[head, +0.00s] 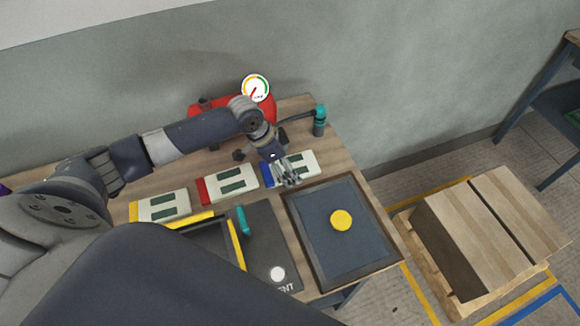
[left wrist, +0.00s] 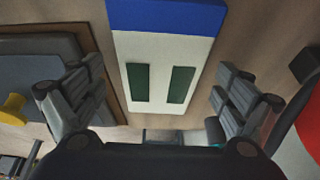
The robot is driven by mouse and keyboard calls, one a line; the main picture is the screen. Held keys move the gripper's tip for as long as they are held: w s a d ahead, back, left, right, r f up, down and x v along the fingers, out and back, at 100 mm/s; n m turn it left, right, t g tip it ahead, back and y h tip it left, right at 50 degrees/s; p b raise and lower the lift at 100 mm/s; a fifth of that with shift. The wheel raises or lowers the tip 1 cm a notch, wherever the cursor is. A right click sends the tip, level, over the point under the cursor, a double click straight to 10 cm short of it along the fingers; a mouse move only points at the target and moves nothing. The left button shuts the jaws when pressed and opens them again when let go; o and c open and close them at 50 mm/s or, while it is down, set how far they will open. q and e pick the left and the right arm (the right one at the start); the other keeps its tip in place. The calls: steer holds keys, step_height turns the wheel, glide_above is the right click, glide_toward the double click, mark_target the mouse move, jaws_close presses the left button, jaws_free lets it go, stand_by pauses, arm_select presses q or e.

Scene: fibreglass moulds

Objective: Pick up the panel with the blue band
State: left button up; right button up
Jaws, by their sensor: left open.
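The panel with the blue band (head: 306,160) is a white slab with dark green rectangles, lying on the wooden table. Its blue band is at its left end in the head view and at the top in the left wrist view (left wrist: 160,48). My left gripper (head: 286,178) is over the panel and hides part of it in the head view. In the left wrist view the gripper (left wrist: 155,92) is open and empty, with a finger to each side of the panel and a gap on both sides. My right gripper is not in view.
A red-band panel (head: 229,184) and a yellow-band panel (head: 163,206) lie to the left. A dark framed mould (head: 318,245) with a yellow knob (head: 341,220) is close by in front. A red tank with a gauge (head: 256,88) and a teal-topped object (head: 320,120) stand behind.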

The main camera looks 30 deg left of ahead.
arm_select(q)
steer(key=c, duration=1.2)
